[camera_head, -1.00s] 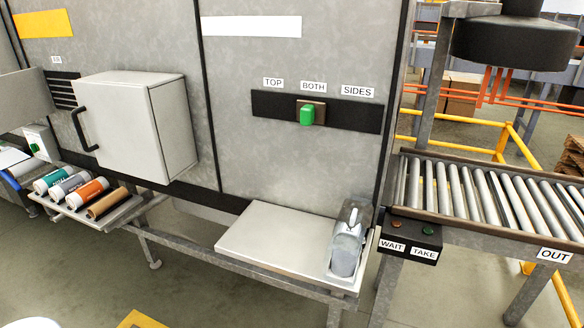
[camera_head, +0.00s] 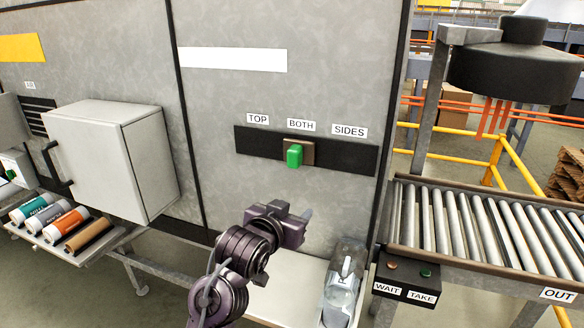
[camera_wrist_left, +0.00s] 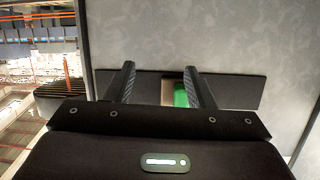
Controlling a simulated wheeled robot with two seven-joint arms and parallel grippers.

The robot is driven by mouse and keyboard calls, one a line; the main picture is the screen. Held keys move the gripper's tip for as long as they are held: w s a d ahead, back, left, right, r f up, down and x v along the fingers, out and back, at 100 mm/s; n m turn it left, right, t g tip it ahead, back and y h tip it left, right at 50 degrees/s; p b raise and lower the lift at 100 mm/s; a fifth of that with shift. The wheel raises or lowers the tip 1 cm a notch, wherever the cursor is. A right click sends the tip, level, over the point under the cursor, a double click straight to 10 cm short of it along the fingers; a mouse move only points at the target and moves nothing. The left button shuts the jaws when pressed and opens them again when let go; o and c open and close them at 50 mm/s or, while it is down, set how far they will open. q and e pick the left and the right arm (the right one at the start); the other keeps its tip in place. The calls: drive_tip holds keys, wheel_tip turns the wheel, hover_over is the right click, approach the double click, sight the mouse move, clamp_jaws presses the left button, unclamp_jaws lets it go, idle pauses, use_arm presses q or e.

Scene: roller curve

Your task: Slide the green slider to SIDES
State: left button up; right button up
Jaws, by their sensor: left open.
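The green slider (camera_head: 294,155) sits on a black horizontal track (camera_head: 345,157) on the grey panel, below the BOTH label (camera_head: 301,125). The TOP label (camera_head: 258,118) is to its left and the SIDES label (camera_head: 349,131) to its right. My left gripper (camera_head: 307,214) is below the slider and apart from it in the head view. In the left wrist view its two fingers (camera_wrist_left: 160,82) are spread with nothing held, and the green slider (camera_wrist_left: 181,94) shows partly behind the right-hand finger. My right gripper is not in view.
A clear-and-grey dispenser (camera_head: 343,282) stands on the ledge below the panel. A roller conveyor (camera_head: 480,220) and a WAIT/TAKE button box (camera_head: 405,279) lie to the right. A grey cabinet (camera_head: 105,165) juts out at the left. The panel around the track is clear.

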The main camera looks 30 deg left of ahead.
sight(292, 153)
use_arm(q)
drive_tip(key=w+a+r+n+t+y, duration=0.1)
drive_tip(key=w+a+r+t, duration=0.2)
drive_tip(key=r, duration=0.5)
drive_tip(key=shift+y, duration=0.4)
drive_tip(key=w+a+p, duration=0.1)
drive_tip(key=w+p, duration=0.1)
drive_tip(key=w, duration=0.1)
drive_tip(key=w+a+p, duration=0.1)
drive_tip(key=w, duration=0.1)
drive_tip(key=shift+w+a+r, duration=0.1)
drive_tip(key=shift+a+r, duration=0.2)
drive_tip(key=shift+a, duration=0.05)
drive_tip(key=shift+w+a+f, duration=0.1)
drive_tip(key=shift+w, duration=0.2)
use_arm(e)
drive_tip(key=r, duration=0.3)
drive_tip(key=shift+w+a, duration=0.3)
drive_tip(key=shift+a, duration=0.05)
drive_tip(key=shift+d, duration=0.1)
use_arm(q)
drive_tip(key=shift+c, duration=0.4)
clamp_jaws()
